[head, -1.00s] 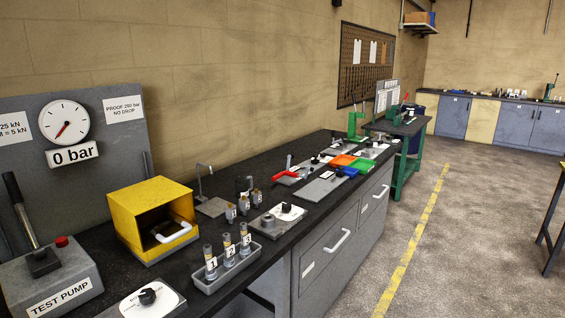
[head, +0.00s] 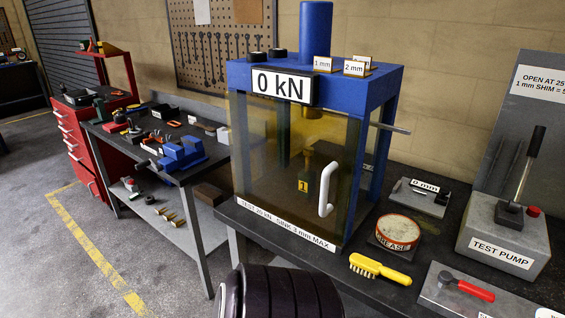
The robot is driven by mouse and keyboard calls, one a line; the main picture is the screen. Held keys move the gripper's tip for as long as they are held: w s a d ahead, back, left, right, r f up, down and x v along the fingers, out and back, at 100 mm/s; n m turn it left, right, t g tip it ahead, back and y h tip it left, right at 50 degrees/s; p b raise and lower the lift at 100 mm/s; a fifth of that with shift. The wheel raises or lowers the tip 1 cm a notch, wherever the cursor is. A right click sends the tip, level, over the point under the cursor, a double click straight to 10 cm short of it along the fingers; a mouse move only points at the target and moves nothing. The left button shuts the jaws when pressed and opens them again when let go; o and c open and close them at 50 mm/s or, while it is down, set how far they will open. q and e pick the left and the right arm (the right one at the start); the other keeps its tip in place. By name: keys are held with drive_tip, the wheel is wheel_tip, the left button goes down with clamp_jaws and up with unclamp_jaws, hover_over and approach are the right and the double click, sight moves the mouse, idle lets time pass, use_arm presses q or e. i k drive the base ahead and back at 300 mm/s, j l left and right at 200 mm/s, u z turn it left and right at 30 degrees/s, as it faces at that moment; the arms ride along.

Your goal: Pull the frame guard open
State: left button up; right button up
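The frame guard (head: 270,165) is a clear amber panel across the front of the blue press frame (head: 384,90). It looks closed, flush with the front of the frame. A white upright bar handle (head: 326,190) sits at the guard's right side. Through the panel a dark piece with a yellow tag "1" (head: 304,185) shows inside the press. The display on top (head: 282,86) reads 0 kN. Neither of my grippers is in view.
A dark ribbed rounded part stands at the bottom edge, in front of the bench. A vise bench (head: 185,175) stands left.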

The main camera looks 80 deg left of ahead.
sight(324, 210)
drive_tip(key=k+u, duration=0.15)
drive_tip(key=u, duration=2.4)
